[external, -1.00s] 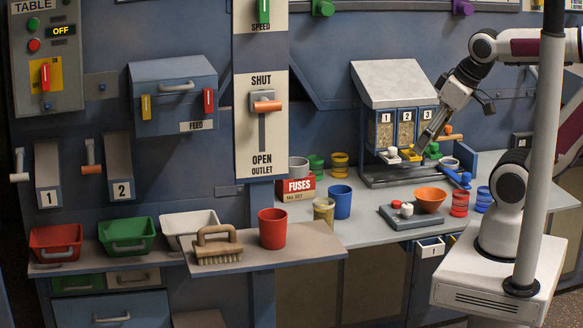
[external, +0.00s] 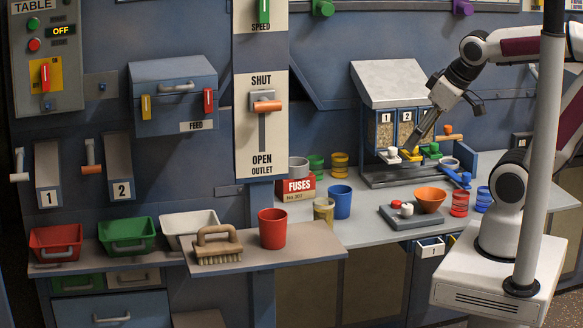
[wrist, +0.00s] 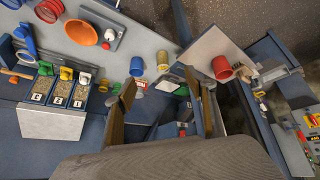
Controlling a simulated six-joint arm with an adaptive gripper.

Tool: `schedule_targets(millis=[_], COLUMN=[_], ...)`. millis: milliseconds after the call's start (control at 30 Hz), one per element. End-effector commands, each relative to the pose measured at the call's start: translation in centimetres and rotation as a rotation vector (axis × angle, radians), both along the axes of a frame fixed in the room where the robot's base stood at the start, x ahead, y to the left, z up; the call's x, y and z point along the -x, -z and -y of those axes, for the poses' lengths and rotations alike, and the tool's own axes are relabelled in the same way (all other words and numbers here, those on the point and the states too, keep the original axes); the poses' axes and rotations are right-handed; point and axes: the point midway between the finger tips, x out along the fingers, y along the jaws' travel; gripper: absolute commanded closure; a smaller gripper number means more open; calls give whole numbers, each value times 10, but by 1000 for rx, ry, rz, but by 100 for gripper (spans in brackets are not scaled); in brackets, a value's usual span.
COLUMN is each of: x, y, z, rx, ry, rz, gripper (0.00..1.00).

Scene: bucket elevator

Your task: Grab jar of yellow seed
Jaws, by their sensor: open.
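A small tan-yellow jar (external: 324,209) stands upright on the bench, left of a blue cup (external: 342,201) and in front of the red fuses box (external: 299,189). I cannot tell its contents for sure. The jar also shows in the wrist view (wrist: 163,61), beyond my fingertips, near the blue cup (wrist: 137,66). My gripper (external: 409,149) is in front of the seed dispenser in the external view, to the right of the jar and apart from it. In the wrist view my gripper (wrist: 160,80) is open, with nothing held between its fingers.
The dispenser (external: 392,82) has white, yellow and green taps. Stacked yellow rings (external: 340,164) and green rings (external: 316,165) stand behind the jar. An orange bowl (external: 429,199) and grey tray (external: 408,219) are to the right. A red cup (external: 272,228) stands on the front-left shelf.

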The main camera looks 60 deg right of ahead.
Motion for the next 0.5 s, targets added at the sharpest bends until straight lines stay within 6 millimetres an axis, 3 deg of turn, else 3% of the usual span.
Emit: schedule_targets(millis=[500], x=[-98], y=[25], z=[59], rx=[200], ry=[-71], rz=[111], gripper=[45])
